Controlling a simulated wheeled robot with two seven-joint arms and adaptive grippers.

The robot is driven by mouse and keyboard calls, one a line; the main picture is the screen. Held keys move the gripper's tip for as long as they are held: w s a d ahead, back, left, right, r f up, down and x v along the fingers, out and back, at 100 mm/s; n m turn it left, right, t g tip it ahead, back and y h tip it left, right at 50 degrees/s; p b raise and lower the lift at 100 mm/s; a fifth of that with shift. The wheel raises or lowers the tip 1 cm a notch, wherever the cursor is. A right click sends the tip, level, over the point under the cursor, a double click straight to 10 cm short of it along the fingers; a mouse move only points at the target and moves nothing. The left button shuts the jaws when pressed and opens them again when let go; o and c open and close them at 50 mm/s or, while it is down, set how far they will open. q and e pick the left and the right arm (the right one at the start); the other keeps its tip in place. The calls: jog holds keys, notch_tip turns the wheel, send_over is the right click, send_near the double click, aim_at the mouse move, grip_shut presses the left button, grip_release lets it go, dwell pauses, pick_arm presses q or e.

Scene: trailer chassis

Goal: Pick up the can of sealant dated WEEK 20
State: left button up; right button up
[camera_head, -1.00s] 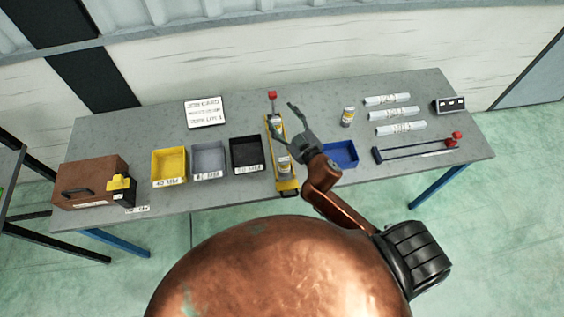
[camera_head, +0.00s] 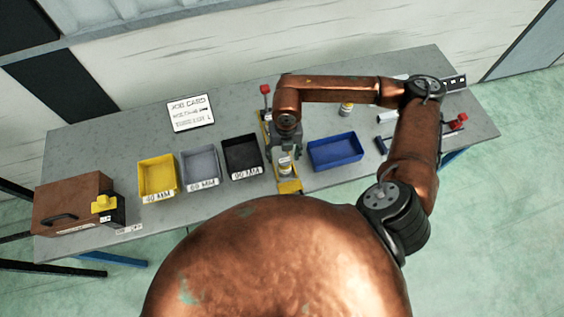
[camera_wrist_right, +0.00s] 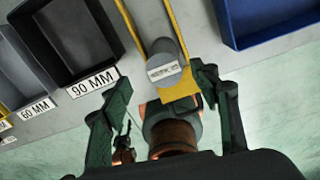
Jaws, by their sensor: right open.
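A light can (camera_head: 284,166) with a pale label stands at the near end of a narrow yellow frame (camera_head: 289,186) on the table. The right wrist view shows the can (camera_wrist_right: 163,72) with a printed label too small to read. Another small can (camera_head: 346,109) with a yellowish band stands farther back to the right; its date is not readable. My right gripper (camera_head: 285,151) points down at the can in the yellow frame, with its fingers spread open (camera_wrist_right: 162,88) to either side. I cannot tell how high it is above it. My left gripper is not in view.
Yellow (camera_head: 157,178), grey (camera_head: 200,168) and black (camera_head: 242,156) bins stand left of the frame, a blue bin (camera_head: 335,151) to its right. A brown box (camera_head: 72,205) is at far left. A job card (camera_head: 190,113) lies behind.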

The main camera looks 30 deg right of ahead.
jog(key=shift+w+d+f, duration=0.15)
jog(key=shift+d+f, duration=0.3)
jog(key=shift+d, duration=0.05)
jog(key=shift+f, duration=0.35)
jog(key=f, duration=0.2)
jog(key=f+p, duration=0.1)
jog(key=f, duration=0.3)
jog(key=shift+s+a+f, duration=0.25)
jog(key=shift+a+f, duration=0.05)
jog(key=c, duration=1.5)
